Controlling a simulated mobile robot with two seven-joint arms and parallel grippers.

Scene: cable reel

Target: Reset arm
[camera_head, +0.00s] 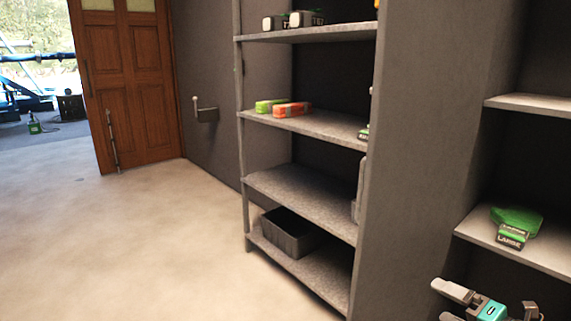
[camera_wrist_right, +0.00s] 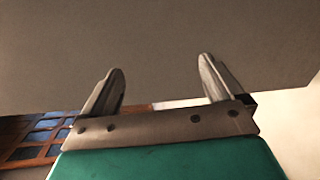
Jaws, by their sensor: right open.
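My right gripper (camera_head: 482,294) is at the bottom right of the head view, below the front of a shelf. Its fingers are spread apart. In the right wrist view the gripper (camera_wrist_right: 161,66) shows two separated fingers with nothing between them. A plain grey-brown surface (camera_wrist_right: 160,30) fills the background beyond the fingertips. My left gripper is out of view. No cable reel can be made out.
A green item (camera_head: 518,217) and a box marked LARGE (camera_head: 510,241) sit on the right shelf (camera_head: 545,258). A tall grey panel (camera_head: 425,150) separates it from a shelving unit holding green and orange packs (camera_head: 291,109) and a dark bin (camera_head: 285,235). Floor (camera_head: 110,250) at left is clear.

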